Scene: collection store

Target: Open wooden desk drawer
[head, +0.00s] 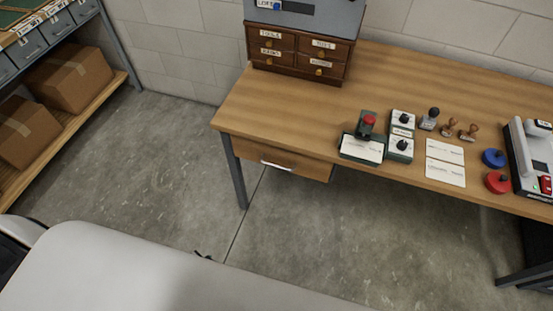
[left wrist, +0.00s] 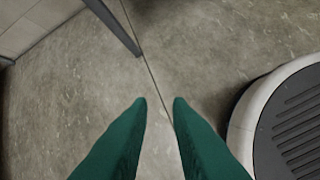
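The wooden desk (head: 300,105) stands against the back wall in the head view. Its drawer (head: 282,159) sits under the left part of the desktop, with a pale bar handle (head: 276,166) on its front. The drawer looks shut. In the left wrist view my left gripper (left wrist: 159,102) has two green fingers, spread apart with bare floor between them. Nothing is held, and it is clear of the desk. A desk leg (left wrist: 113,27) shows at the top of that view. A small dark tip at the head view's lower middle is too unclear to identify. My right gripper is not seen.
A small labelled drawer cabinet (head: 300,53) stands at the desk's back left. Stamps, ink pads, cards (head: 445,162) and a device (head: 535,155) lie to the right. A shelf (head: 90,105) with cardboard boxes (head: 70,78) is at left. The floor (head: 190,165) before the drawer is clear.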

